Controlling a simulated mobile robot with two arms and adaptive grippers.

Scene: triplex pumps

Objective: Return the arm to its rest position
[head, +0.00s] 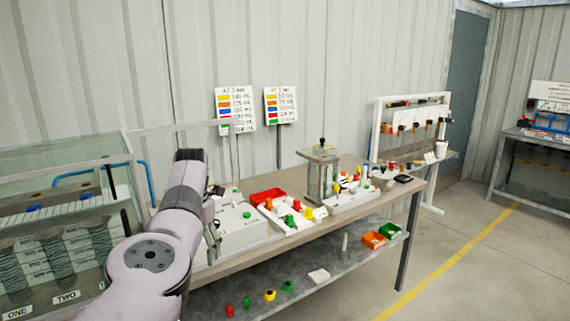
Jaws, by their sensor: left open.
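My left arm rises from the bottom left in the head view, bent at the elbow. My left gripper (213,240) shows only in small part beside the forearm, in front of the bench's left end. It is open, with nothing seen in it; much of it is hidden by my own arm. My right gripper is not in view.
A long workbench (408,196) carries a white box (238,233), a red tray (266,196), a clear-sided stand (320,176) and several small coloured parts. A glass-walled tank (60,160) stands close at the left. The floor (470,250) at the right is clear.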

